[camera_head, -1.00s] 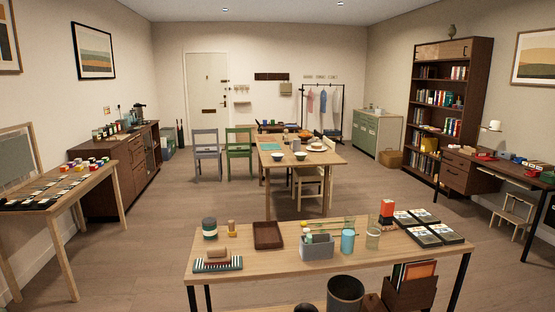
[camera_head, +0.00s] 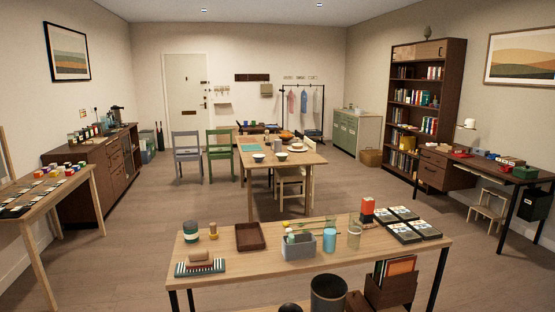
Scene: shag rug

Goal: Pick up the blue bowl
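Two small bowls stand near the front edge of the dining table (camera_head: 312,160) in the middle of the room. Neither of my grippers is in view, and nothing is seen touching the bowls.
A wooden table (camera_head: 350,262) with a brown tray (camera_head: 250,237), a grey caddy (camera_head: 299,247) and tumblers stands between me and the dining table. Chairs stand around the dining table. Bare floor (camera_head: 150,235) lies to the left.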

